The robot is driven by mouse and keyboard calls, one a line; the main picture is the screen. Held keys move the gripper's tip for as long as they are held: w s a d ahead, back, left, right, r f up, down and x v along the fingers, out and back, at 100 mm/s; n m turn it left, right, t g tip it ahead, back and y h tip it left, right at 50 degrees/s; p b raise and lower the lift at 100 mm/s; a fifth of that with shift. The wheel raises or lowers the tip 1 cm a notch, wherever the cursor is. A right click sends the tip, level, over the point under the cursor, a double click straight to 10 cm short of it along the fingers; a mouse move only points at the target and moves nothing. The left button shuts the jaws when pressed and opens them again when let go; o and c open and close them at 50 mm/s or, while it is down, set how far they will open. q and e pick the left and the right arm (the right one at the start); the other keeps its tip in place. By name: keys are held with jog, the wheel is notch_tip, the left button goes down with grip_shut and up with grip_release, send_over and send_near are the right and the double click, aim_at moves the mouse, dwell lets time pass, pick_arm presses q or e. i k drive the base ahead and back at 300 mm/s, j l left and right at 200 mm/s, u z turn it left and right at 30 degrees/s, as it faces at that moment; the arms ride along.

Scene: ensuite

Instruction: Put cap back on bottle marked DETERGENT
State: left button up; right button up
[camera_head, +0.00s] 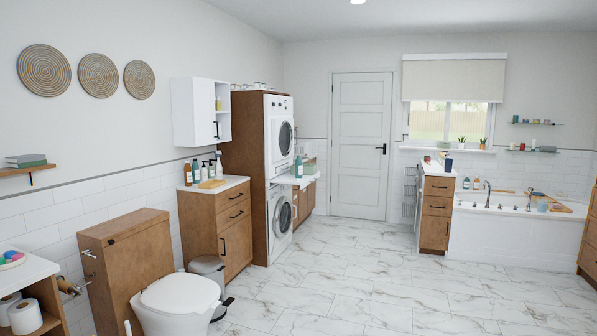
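No label can be read at this distance, so I cannot tell which bottle is marked DETERGENT. A teal bottle (298,167) stands upright on the white pull-out surface (291,180) between the stacked washer and dryer. Several more bottles, including a brown bottle (188,174) and a teal bottle (196,172), stand on the wooden cabinet at the left wall. Small bottles also stand by the bathtub. I cannot make out a loose cap anywhere. Neither of my grippers is in view.
A toilet (180,298) and a grey bin (208,268) stand at the front left, beside the wooden cabinet (216,222). A wooden drawer unit (436,212) and a bathtub (510,235) are at the right. The marble floor (350,278) in the middle is clear toward the white door (362,145).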

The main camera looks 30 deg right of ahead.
aim_at(298, 163)
jog(key=i+l+z, duration=0.75)
jog(key=i, duration=0.2)
jog(key=i+z, duration=0.5)
jog(key=i, duration=2)
jog(key=i+u, duration=0.2)
jog(key=i, duration=0.25)
jog(key=i+l+u, duration=0.2)
jog(key=i, duration=0.25)
jog(key=i+l+u, duration=0.2)
jog(key=i, duration=0.2)
jog(key=i+j, duration=0.15)
jog(key=i, duration=0.7)
jog(key=i+j+u, duration=0.1)
jog(key=i, duration=0.8)
jog(key=i+j, duration=0.2)
jog(key=i, duration=0.65)
